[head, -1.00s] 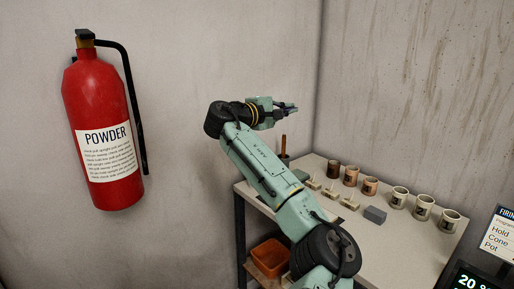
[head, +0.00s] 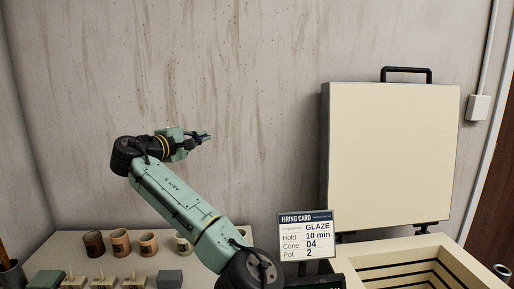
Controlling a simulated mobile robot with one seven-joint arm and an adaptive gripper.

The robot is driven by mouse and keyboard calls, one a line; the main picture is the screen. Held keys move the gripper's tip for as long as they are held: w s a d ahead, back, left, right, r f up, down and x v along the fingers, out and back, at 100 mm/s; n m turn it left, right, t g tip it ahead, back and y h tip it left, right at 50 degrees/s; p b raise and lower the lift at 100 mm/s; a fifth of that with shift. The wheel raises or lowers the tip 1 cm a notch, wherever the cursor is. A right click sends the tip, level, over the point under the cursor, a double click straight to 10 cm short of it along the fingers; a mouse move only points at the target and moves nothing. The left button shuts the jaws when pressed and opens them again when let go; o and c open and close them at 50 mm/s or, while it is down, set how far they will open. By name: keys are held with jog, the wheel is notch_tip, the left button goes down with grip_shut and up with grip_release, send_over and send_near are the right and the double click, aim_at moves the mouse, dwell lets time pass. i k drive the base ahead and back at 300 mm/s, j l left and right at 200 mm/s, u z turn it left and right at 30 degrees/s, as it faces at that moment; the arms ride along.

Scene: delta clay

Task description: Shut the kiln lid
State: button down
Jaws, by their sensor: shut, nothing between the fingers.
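The kiln lid (head: 392,155) stands upright and open behind the kiln, at the right of the head view. It is a cream slab with a black handle (head: 406,70) on its top edge and hinges at its lower edge. The kiln body (head: 465,262) shows below it, with its open chamber and dark grooves inside partly cut off by the picture edge. My gripper (head: 207,136) is shut and empty, raised in the air to the left of the lid, well apart from it and pointing right.
A firing card (head: 306,235) stands left of the kiln, in front of the lid's lower left side. A shelf with several mugs (head: 121,242) and small pieces lies at lower left. A wall box (head: 478,107) with conduit is right of the lid. The air between gripper and lid looks clear.

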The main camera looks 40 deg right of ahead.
aim_at(388, 152)
jog(key=i+j+z, duration=0.3)
jog(key=z, duration=0.2)
jog(key=i+j+z, duration=0.2)
jog(key=j+z, duration=0.25)
jog(key=i+j+z, duration=0.25)
